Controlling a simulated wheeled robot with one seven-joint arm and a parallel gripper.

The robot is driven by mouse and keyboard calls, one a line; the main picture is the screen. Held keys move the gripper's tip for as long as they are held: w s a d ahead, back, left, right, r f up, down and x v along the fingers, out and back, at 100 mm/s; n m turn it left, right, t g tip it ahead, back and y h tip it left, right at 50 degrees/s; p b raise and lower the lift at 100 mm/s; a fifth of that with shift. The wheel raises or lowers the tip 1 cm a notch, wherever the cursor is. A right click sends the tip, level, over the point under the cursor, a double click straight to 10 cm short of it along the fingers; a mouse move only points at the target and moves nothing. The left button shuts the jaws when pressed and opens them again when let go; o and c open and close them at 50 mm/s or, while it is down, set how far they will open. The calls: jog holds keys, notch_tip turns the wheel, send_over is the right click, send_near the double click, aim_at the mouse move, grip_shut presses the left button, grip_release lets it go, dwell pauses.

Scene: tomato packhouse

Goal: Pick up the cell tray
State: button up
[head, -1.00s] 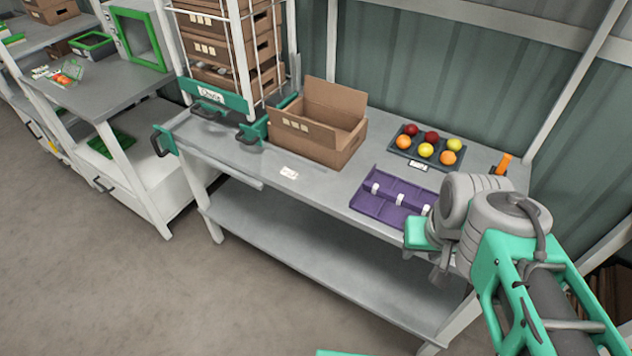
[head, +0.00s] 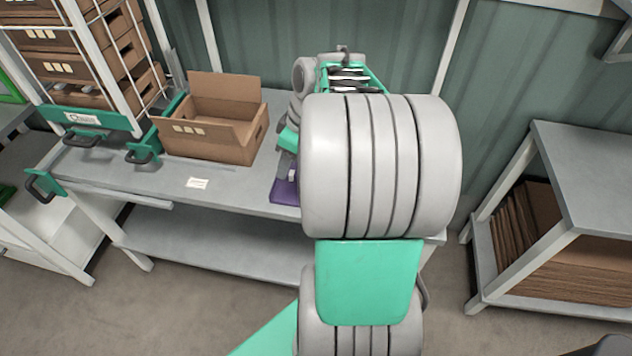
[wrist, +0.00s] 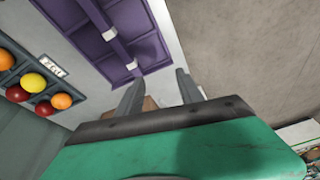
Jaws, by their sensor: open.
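A purple tray (head: 284,191) with raised dividers and white clips lies on the grey bench. In the head view my arm hides most of it; it also shows in the wrist view (wrist: 143,48). A dark cell tray (wrist: 38,88) with orange, yellow and red tomatoes in its cells and a white label lies beside it in the wrist view, hidden in the head view. My gripper (wrist: 158,92) is open, its two fingers apart with nothing held. In the wrist view the fingertips appear by the purple tray's edge; I cannot tell their height above it.
An open cardboard box (head: 212,140) stands on the bench (head: 140,172), left of my arm. A rack of brown crates (head: 88,60) stands further left. A shelf unit (head: 590,180) with flat cardboard is at the right. The bench front is clear near a white label (head: 197,183).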

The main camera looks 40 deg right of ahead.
jog(key=s+d+f, duration=0.1)
jog(key=d, duration=0.2)
jog(key=s+d+f+n, duration=0.1)
jog(key=d, duration=0.3)
jog(key=s+d+f+n+y, duration=0.1)
jog(key=d+f, duration=0.1)
jog(key=d, duration=0.1)
jog(key=shift+s+d+t, duration=0.1)
jog(key=shift+d+t, duration=0.25)
jog(key=shift+t, duration=0.05)
jog(key=shift+f, duration=0.3)
jog(key=x, duration=0.7)
jog(key=shift+d, duration=0.2)
grip_shut()
